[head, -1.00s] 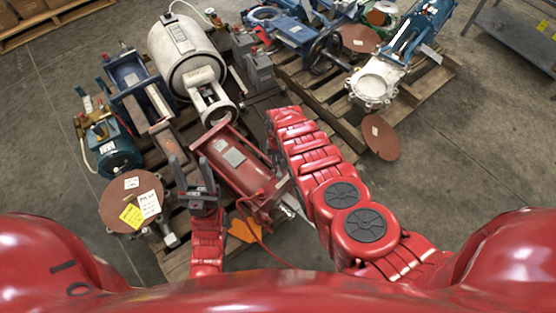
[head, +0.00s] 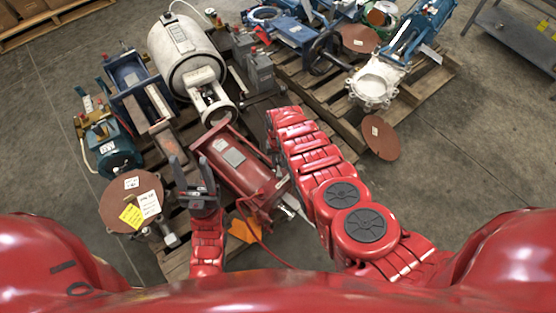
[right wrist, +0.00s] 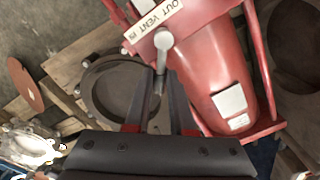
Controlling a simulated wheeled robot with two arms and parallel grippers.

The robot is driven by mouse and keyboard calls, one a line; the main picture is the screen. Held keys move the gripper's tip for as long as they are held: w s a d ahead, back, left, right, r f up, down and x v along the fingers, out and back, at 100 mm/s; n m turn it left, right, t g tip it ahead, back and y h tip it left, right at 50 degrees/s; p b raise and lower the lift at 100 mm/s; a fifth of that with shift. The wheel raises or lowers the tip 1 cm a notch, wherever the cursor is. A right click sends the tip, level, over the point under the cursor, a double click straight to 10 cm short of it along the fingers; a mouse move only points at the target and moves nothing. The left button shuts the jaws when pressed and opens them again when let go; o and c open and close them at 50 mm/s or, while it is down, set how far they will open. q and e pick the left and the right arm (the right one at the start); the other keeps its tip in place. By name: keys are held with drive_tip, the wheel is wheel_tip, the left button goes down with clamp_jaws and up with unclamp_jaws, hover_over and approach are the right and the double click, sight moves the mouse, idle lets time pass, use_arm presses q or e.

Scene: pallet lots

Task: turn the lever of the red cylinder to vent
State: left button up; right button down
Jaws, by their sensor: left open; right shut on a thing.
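The red cylinder (head: 236,166) lies on a wooden pallet in front of me. It fills the upper right of the right wrist view (right wrist: 212,62). Its lever, pale grey with a round hub (right wrist: 163,40), sits beside a white label reading OUT, VENT and a partly cut-off word (right wrist: 153,20). My right gripper (right wrist: 163,88) is shut on the lever's handle, which runs down between the two dark fingers. In the head view my right arm hides that gripper. My left gripper (head: 192,178) is open and empty, its fingers upright just left of the red cylinder.
A white tank (head: 185,58), a blue-green motor (head: 118,153) and a brown disc with tags (head: 118,188) crowd the pallet. An orange piece (head: 243,230) lies near the front. A second loaded pallet (head: 420,88) stands behind right. Floor at right is clear.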

drive_tip(key=shift+a+n, duration=0.1)
drive_tip(key=shift+n, duration=0.2)
drive_tip(key=shift+s+a+n, duration=0.2)
drive_tip(key=shift+a+n, duration=0.2)
drive_tip(key=shift+n, duration=0.8)
drive_tip(key=shift+s+a+n, duration=0.2)
drive_tip(key=shift+a+n, duration=0.25)
drive_tip(key=shift+n, duration=0.75)
drive_tip(key=shift+s+a+n, duration=0.2)
drive_tip(key=shift+a+n, duration=0.2)
drive_tip(key=shift+n, duration=0.8)
drive_tip(key=c, duration=0.8)
unclamp_jaws()
drive_tip(key=shift+o, duration=0.2)
